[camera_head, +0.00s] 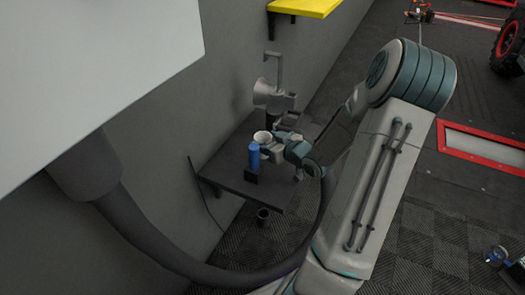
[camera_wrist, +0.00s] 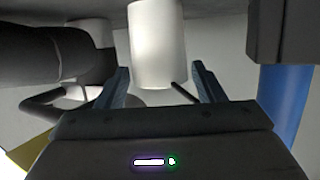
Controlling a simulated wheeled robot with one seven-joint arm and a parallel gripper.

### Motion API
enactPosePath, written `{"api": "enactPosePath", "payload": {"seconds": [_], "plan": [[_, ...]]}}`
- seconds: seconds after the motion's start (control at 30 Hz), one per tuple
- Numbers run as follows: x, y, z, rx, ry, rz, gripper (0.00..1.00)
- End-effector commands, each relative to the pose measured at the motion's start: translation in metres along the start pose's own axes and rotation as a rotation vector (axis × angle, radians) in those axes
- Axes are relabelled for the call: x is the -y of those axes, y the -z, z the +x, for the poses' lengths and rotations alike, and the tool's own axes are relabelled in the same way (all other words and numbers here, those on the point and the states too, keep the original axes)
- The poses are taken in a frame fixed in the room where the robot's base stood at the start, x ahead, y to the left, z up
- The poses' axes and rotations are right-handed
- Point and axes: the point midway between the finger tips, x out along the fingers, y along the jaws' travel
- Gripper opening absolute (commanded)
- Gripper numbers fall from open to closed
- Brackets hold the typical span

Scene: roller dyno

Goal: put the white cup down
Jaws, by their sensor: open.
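The white cup (camera_head: 262,137) is upright at the dark wall table (camera_head: 225,172), beside the blue cylinder (camera_head: 254,157). In the wrist view the white cup (camera_wrist: 158,42) is between my two fingers, with a gap visible on each side. My gripper (camera_head: 275,147) is open around the cup, in from the right in the head view; its fingers also show in the wrist view (camera_wrist: 161,82). The cup's base is cut off or hidden, so its contact with the tabletop is not clearly seen.
The blue cylinder shows at the right of the wrist view (camera_wrist: 286,110), near a dark block (camera_wrist: 285,30). A grey machine (camera_head: 268,95) stands behind the cup. A yellow shelf (camera_head: 303,7) is on the wall above. The table's front left part is bare.

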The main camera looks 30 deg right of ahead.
Motion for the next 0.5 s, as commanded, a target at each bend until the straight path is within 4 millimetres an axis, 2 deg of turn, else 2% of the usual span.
{"api": "enactPosePath", "payload": {"seconds": [0.03,0.13,0.37,0.5], "plan": [[0.001,-0.004,0.010,-0.002,0.003,-0.001,0.62],[0.001,-0.003,0.022,-0.001,0.002,-0.001,0.62],[0.000,0.000,0.023,0.000,0.000,0.001,0.62],[0.000,0.000,0.023,0.000,0.000,0.000,0.30]]}}
